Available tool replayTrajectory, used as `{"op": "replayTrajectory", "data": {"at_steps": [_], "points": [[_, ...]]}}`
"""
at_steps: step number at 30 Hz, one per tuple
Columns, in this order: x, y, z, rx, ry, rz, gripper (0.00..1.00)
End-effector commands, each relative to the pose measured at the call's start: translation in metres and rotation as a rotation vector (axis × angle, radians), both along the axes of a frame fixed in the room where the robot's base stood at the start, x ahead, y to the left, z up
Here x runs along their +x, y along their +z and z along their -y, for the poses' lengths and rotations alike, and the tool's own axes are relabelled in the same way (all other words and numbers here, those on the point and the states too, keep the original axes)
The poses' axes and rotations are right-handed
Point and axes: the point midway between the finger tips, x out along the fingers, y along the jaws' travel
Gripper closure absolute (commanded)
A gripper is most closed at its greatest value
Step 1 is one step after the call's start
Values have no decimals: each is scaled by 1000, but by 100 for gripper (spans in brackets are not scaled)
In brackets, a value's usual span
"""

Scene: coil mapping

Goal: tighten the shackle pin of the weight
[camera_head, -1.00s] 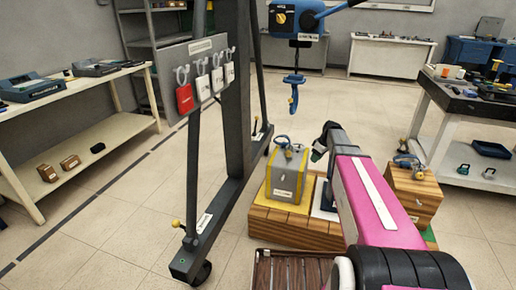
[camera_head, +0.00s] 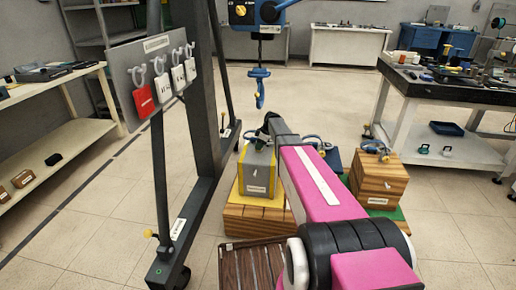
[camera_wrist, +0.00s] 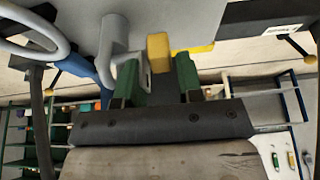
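The weight (camera_head: 258,176) is a grey block with a yellow edge and a white label, standing on a wooden platform. In the head view, my gripper (camera_head: 264,130) is at the weight's top and hides most of its shackle. In the wrist view, my gripper (camera_wrist: 158,78) is open, with green pads on both fingers. A yellow pin head (camera_wrist: 158,50) lies between or just beyond the fingertips, with gaps visible on both sides. A pale grey shackle part (camera_wrist: 111,45) stands just left of the fingers. I cannot tell how far the pin is screwed in.
A blue hoist hook (camera_head: 260,88) hangs above and behind the weight. A wooden block (camera_head: 379,181) with a shackle stands to the right. The dark gantry frame (camera_head: 198,130) with a tag board (camera_head: 118,75) is close on the left.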

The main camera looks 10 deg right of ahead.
Motion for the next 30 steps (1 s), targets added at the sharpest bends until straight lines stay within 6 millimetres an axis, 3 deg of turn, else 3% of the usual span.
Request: {"op": "replayTrajectory", "data": {"at_steps": [6, 15, 16, 18, 19, 30], "points": [[2, -16, -6, 0, -1, -1, 66], [2, -17, -6, 0, -1, 0, 66], [2, -17, -7, 0, -1, 0, 72], [2, -17, -7, 0, -1, 0, 95], [2, -17, -7, 0, -1, 0, 100], [1, -17, -5, 51, -1, 16, 100]]}}
